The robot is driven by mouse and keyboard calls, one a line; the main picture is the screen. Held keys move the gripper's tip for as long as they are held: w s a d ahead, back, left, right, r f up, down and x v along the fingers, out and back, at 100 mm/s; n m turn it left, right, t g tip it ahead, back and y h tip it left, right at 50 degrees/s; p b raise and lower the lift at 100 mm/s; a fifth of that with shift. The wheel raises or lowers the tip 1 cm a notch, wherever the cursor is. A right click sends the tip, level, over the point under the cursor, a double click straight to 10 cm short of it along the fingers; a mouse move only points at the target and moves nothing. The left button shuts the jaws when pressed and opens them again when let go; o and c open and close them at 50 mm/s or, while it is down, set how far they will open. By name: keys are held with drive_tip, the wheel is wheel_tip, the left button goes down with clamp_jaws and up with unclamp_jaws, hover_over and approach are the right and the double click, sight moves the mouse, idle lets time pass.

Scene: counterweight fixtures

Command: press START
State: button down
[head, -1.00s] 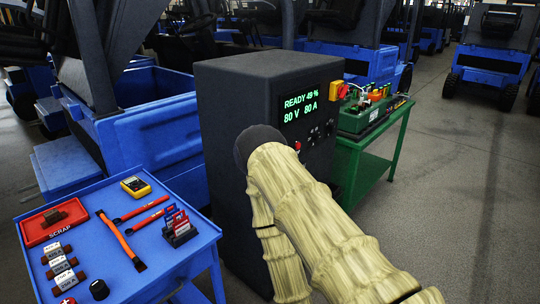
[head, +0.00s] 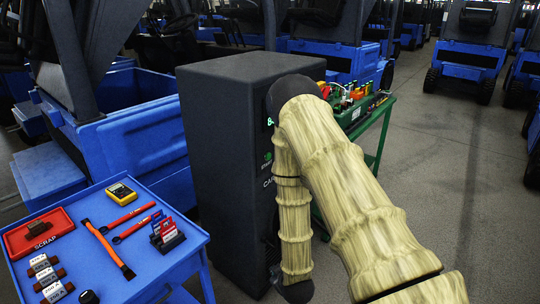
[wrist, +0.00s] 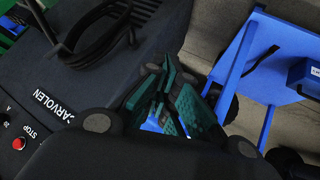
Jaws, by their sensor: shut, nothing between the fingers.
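The dark charger cabinet (head: 220,130) stands in the middle of the head view. My arm covers most of its control face there. A small green spot (head: 268,156), perhaps the START button, shows beside my arm with partly hidden lettering. In the wrist view the cabinet face (wrist: 85,95) shows a CARVOLEN label and a red STOP button (wrist: 19,143) at the lower left; I cannot see START there. My gripper (wrist: 160,92) is shut and empty, in front of the cabinet's edge and right of the lettering. It appears apart from any button.
A black cable (wrist: 95,35) hangs looped on the cabinet in the wrist view. A blue cart (head: 165,262) with tools, fuses and a red scrap tray (head: 20,241) stands at left. A green bench (head: 383,128) stands behind my arm. Open floor (head: 450,180) lies right.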

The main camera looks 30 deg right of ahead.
sight(268, 156)
drive_tip(key=w+d+r+n+t+h, duration=0.1)
drive_tip(key=w+d+r+t, duration=0.1)
drive_tip(key=w+d+r, duration=0.3)
drive_tip(key=w+d+r+t+h+p, duration=0.1)
drive_tip(key=w+d+r, duration=0.5)
drive_tip(key=r, duration=0.7)
drive_tip(key=w+d+r+n+t+h+p, duration=0.1)
drive_tip(key=w+d+r+t+h, duration=0.2)
drive_tip(key=w+d+r+t, duration=0.2)
wheel_tip(268, 156, up, 4)
drive_tip(key=d, duration=0.2)
drive_tip(key=shift+w+d+n, duration=0.25)
drive_tip(key=shift+d+n, duration=0.05)
drive_tip(key=shift+d, duration=0.05)
drive_tip(key=shift+w+a+f, duration=0.1)
drive_tip(key=shift+f, duration=0.05)
drive_tip(key=w+a+b, duration=0.1)
drive_tip(key=w+a, duration=0.2)
drive_tip(key=w, duration=0.5)
drive_tip(key=shift+a, duration=0.15)
drive_tip(key=shift+w, duration=0.15)
drive_tip(key=shift+w+a, duration=0.15)
drive_tip(key=shift+a, duration=0.05)
